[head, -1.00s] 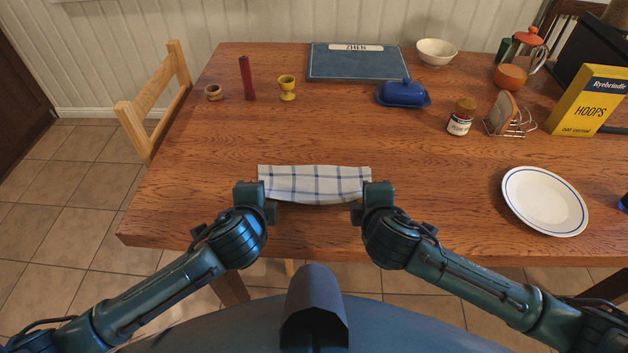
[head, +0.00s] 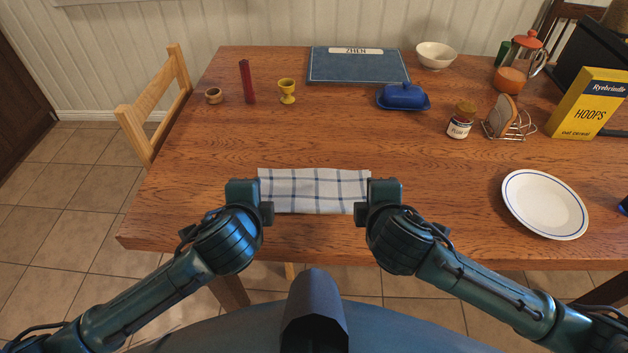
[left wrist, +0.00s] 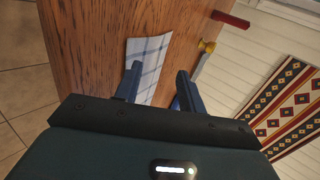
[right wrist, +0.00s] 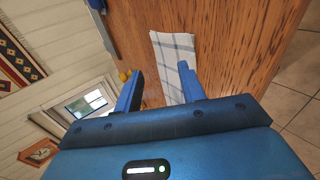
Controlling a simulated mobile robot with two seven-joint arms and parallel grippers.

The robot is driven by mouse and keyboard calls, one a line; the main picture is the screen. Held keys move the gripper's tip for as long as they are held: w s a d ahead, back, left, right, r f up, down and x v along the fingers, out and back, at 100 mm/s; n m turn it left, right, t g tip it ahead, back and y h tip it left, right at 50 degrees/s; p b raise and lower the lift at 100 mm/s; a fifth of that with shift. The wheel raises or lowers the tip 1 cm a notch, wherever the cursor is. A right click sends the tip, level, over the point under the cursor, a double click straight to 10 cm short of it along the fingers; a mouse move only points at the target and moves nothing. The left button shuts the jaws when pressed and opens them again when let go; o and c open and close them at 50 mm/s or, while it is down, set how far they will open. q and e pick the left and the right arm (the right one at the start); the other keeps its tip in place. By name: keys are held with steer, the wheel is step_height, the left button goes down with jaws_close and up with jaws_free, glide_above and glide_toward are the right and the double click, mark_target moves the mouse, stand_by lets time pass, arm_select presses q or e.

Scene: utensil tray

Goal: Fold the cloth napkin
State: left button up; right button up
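The cloth napkin (head: 314,190) is white with a dark check and lies flat on the wooden table as a wide, short rectangle near the front edge. It also shows in the left wrist view (left wrist: 150,62) and the right wrist view (right wrist: 174,58). My left gripper (head: 250,196) is at its left end and my right gripper (head: 378,196) at its right end, both near the front corners. In the wrist views the fingers of the left gripper (left wrist: 158,80) and right gripper (right wrist: 163,82) are apart with nothing held. The front corners are partly hidden by the grippers.
A white plate (head: 545,204) with a blue rim lies to the right. Farther back are a blue butter dish (head: 404,95), a jar (head: 461,120), a toast rack (head: 510,122), a yellow egg cup (head: 287,90) and a red candle (head: 247,82). The table around the napkin is clear.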

arm_select(q)
steer(key=s+r, duration=0.4)
steer(key=shift+r, duration=0.4)
arm_select(e)
steer(key=s+r, duration=0.4)
steer(key=shift+r, duration=0.4)
steer(key=s+a+f+m+g+y+p, duration=0.1)
steer(key=s+a+f+m+y+p, duration=0.25)
steer(key=m+p, duration=0.2)
arm_select(q)
steer(key=s+a+f+n+h+p, duration=0.3)
steer(key=s+f+n, duration=0.6)
steer(key=n, duration=0.5)
steer(key=shift+s+a+n+p, duration=0.2)
steer(key=shift+s+n+p, duration=0.25)
steer(key=shift+s, duration=0.4)
arm_select(e)
steer(key=s+d+f+m+t, duration=0.1)
steer(key=s+d+f+m, duration=0.4)
steer(key=s+d+m, duration=0.2)
steer(key=m, duration=0.2)
steer(key=shift+f+m, duration=0.3)
steer(key=shift+m, duration=0.05)
arm_select(q)
steer(key=shift+d, duration=0.1)
arm_select(e)
steer(key=shift+s, duration=0.15)
